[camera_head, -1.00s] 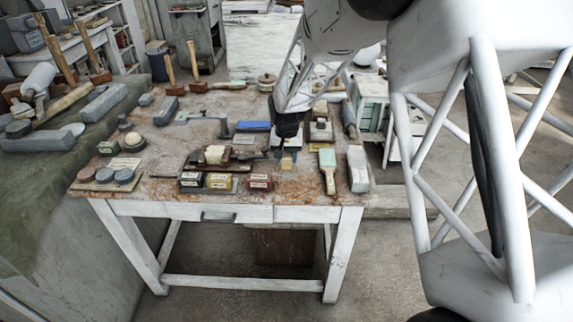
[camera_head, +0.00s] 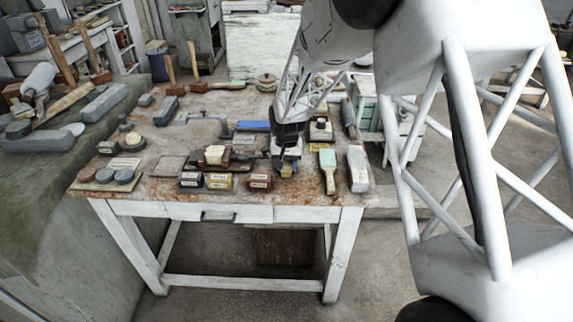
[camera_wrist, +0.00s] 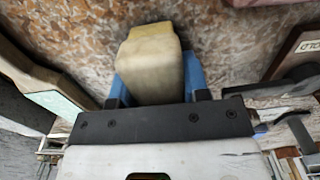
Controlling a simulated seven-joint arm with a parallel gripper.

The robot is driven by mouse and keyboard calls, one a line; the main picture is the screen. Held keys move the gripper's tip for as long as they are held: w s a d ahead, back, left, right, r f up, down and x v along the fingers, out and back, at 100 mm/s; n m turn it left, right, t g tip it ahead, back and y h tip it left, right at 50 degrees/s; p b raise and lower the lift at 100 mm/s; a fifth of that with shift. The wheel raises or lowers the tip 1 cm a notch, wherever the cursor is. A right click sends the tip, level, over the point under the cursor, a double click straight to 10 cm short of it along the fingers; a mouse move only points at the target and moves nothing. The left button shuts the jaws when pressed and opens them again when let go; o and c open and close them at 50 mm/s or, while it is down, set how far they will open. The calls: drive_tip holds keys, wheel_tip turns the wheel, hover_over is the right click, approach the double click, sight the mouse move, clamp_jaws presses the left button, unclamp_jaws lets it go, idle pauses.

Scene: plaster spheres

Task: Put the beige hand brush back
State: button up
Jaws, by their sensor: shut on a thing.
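My gripper (camera_head: 287,172) is low over the front right part of the worktable (camera_head: 160,196). In the wrist view its blue fingers (camera_wrist: 158,88) are shut on a beige, rounded block-like piece (camera_wrist: 152,58), which I take to be the beige hand brush. Only its pale end shows there; the rest is hidden by the gripper. In the head view the gripper covers most of it. I cannot tell whether it touches the tabletop.
A pale green brush (camera_head: 327,158) and a whitish brush (camera_head: 358,168) lie right of my gripper. Labelled boxes (camera_head: 259,182) stand close on its left, along the front edge. A blue block (camera_head: 252,126) lies behind.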

drive_tip(key=shift+f, duration=0.15)
drive_tip(key=o, duration=0.8)
drive_tip(key=shift+o, duration=0.2)
wheel_tip(320, 180, up, 12)
drive_tip(key=shift+r, duration=0.15)
idle(0.5)
drive_tip(key=shift+s+d+r, duration=0.1)
